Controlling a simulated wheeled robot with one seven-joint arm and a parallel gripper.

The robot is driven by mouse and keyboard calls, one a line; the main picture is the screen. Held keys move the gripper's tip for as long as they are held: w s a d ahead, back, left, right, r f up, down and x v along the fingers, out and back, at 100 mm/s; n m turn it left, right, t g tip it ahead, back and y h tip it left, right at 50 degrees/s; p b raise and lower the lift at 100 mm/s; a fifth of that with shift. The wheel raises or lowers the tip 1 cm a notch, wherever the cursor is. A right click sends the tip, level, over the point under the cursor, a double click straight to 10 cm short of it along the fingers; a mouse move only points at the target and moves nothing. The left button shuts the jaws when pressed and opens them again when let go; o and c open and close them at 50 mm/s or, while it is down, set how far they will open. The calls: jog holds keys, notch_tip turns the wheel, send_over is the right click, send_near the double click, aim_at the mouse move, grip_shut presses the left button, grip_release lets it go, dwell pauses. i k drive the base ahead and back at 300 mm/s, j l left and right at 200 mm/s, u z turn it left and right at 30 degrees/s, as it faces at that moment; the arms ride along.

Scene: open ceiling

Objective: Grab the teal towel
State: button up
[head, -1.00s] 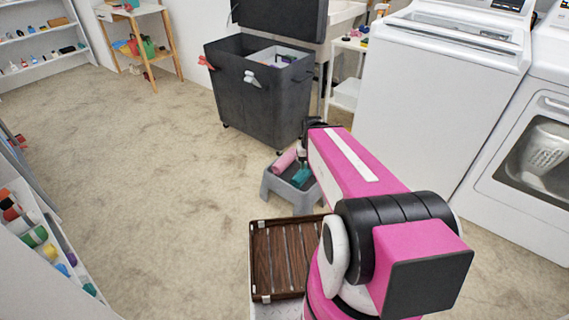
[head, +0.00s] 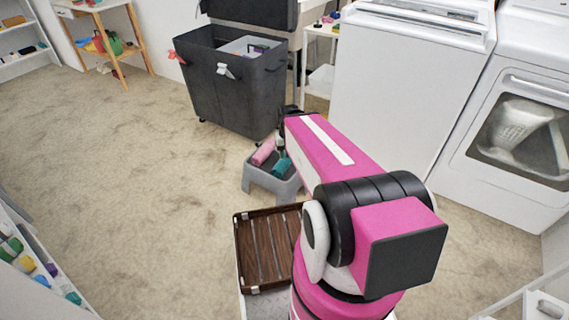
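A small teal rolled item (head: 281,167), likely the teal towel, lies on a grey step stool (head: 262,181) in front of the hamper. A pink rolled item (head: 263,151) lies beside it on the left. My pink arm reaches out over the stool's right side. Its far end (head: 282,145) is close above the teal item, but my gripper's fingers are mostly hidden behind the arm or too small to make out. I cannot tell whether it touches the teal item.
A dark hamper (head: 235,100) with its lid up stands behind the stool. A white washer (head: 405,90) and a dryer (head: 515,120) stand at the right. A brown slatted tray (head: 262,250) is close in front. The carpet at the left is clear.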

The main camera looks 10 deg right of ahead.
aim_at(279, 170)
jog(key=i+j+u, duration=0.1)
jog(key=u, duration=1.25)
jog(key=i, duration=3.5)
jog(key=i+j+z, duration=0.1)
jog(key=i+z, duration=0.25)
jog(key=i+j+z, duration=0.1)
jog(key=z, duration=0.3)
jog(key=i+j+z, duration=0.2)
jog(key=z, duration=2.15)
jog(key=i+z, duration=0.15)
jog(key=z, duration=0.2)
jog(key=i+j+z, duration=0.15)
jog(key=z, duration=0.25)
jog(key=i+j+z, duration=0.1)
jog(key=z, duration=0.25)
